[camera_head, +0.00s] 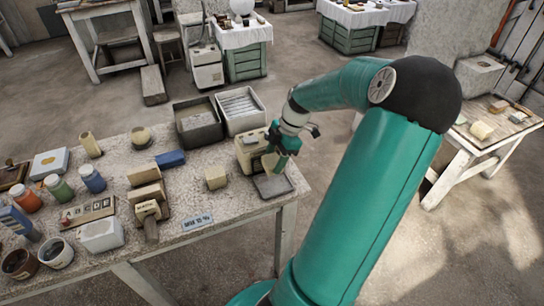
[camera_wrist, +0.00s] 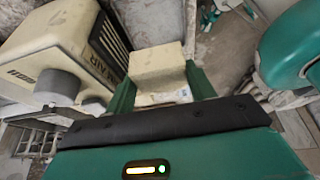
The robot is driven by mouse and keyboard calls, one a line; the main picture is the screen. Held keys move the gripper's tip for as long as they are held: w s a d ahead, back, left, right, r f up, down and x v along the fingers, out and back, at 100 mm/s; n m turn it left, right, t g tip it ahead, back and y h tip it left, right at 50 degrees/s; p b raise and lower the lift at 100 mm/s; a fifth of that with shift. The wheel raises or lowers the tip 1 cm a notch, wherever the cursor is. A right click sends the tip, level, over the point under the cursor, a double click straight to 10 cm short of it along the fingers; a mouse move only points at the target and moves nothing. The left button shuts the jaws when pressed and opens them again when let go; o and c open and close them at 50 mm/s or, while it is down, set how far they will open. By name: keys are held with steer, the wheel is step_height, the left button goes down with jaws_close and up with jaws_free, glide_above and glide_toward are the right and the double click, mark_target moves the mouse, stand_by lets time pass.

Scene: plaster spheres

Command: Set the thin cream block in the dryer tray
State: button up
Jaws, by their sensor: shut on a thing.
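My gripper (camera_head: 279,156) is shut on a cream block (camera_head: 269,163) near the table's right end. In the wrist view the cream block (camera_wrist: 157,68) sits between the two green fingers of my gripper (camera_wrist: 160,92). The block's lower part is partly hidden by the gripper. The dryer tray (camera_head: 273,187) is a flat dark grey tray at the table's right edge, just below the gripper in the head view. The cream dryer (camera_head: 248,152) stands directly behind it. In the wrist view the dryer (camera_wrist: 50,45) is close at the left of the block.
A small cream cube (camera_head: 216,177) stands left of the tray. A dark bin (camera_head: 198,127) and a white bin (camera_head: 240,110) stand behind the dryer. A blue block (camera_head: 170,158), a stack of blocks (camera_head: 147,187) and several bottles lie farther left. A blue label (camera_head: 197,221) lies at the front edge.

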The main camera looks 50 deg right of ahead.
steer(key=shift+w, duration=0.15)
steer(key=shift+s+d, duration=0.1)
steer(key=shift+s, duration=0.1)
steer(key=shift+f, duration=2.8)
steer(key=shift+f, duration=1.15)
steer(key=o, duration=1.2)
steer(key=shift+r, duration=2.05)
